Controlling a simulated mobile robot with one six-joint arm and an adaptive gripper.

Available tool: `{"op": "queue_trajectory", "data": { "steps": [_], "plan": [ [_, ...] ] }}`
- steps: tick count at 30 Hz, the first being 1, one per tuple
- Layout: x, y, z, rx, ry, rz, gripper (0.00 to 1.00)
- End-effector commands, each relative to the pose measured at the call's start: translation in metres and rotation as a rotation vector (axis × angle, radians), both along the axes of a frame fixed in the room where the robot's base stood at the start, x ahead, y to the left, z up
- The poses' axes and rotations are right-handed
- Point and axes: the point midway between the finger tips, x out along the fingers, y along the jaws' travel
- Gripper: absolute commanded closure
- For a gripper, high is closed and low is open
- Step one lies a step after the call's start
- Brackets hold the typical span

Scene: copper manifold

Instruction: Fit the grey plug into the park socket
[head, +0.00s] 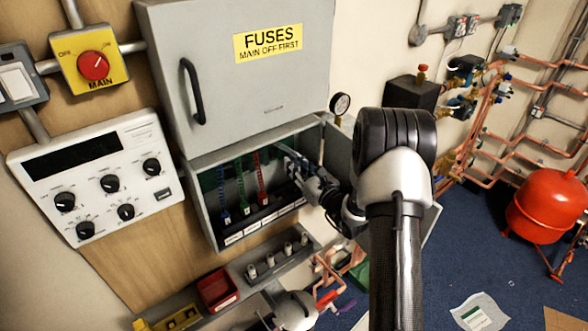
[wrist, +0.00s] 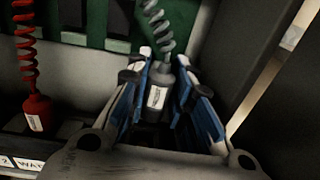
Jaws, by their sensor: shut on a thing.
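The grey plug (wrist: 157,97) with its pale label and coiled grey cord shows in the wrist view. My gripper (wrist: 162,75) has its blue-padded fingers on either side of it and is shut on it. The plug looks roughly upright, cord end up. In the head view my gripper (head: 292,165) is inside the right part of the open fuse box (head: 204,205), and I cannot make out the plug there. I cannot pick out the park socket: its label is unreadable or hidden behind my gripper.
The red plug (wrist: 37,112) stands left of my gripper; blue (head: 225,214) and green (head: 242,209) plugs stand further left. A label strip (head: 262,222) runs along the box's bottom edge. The box's right wall is close to my gripper. The FUSES door (head: 240,85) is above.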

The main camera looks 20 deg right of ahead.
Motion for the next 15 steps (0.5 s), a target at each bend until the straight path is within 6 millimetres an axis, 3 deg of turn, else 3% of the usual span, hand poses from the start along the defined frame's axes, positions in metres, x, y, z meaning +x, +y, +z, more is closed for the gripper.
{"op": "queue_trajectory", "data": {
  "steps": [15],
  "plan": [
    [0.0,0.0,-0.028,0.001,0.002,0.0,0.98]
  ]
}}
